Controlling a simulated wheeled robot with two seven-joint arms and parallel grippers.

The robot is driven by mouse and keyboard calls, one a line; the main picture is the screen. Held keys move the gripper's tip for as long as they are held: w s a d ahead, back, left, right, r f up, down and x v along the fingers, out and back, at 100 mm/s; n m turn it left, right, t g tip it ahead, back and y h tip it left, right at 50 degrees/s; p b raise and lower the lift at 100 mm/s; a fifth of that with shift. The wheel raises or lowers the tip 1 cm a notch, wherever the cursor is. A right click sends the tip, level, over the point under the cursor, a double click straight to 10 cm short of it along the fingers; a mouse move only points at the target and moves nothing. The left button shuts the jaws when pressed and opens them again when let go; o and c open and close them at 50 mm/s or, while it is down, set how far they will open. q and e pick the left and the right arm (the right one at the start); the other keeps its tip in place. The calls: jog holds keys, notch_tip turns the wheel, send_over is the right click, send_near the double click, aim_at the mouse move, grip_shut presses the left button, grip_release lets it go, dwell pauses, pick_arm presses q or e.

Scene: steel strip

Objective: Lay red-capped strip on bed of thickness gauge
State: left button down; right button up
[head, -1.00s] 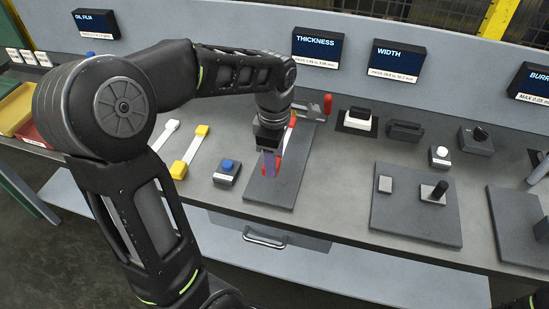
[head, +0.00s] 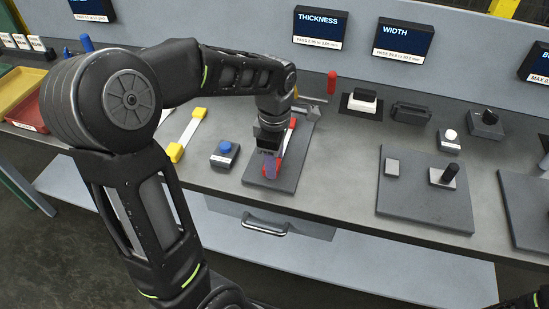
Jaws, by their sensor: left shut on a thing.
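The red-capped strip (head: 288,137) lies along the grey base plate of the thickness gauge (head: 289,172), its red ends partly hidden by my left gripper. My left gripper (head: 270,170) comes down from above, shut on the strip over the plate. I cannot tell whether the strip touches the bed. A red upright handle (head: 331,83) stands at the back of the gauge. The thickness display (head: 320,24) is behind it.
A blue button box (head: 225,154) stands just left of the gauge. A yellow-capped strip (head: 187,136) lies further left. The width gauge plate (head: 420,205) is to the right, with bench room between. A red tray (head: 26,107) and a yellow tray (head: 18,87) are at far left.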

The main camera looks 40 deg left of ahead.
pick_arm(q)
jog(key=shift+f, duration=0.35)
dwell(0.4)
jog(key=c, duration=0.7)
grip_release()
jog(key=shift+o, duration=0.2)
notch_tip(320, 180, up, 8)
jog(key=shift+f+b, duration=0.1)
jog(key=shift+b, duration=0.35)
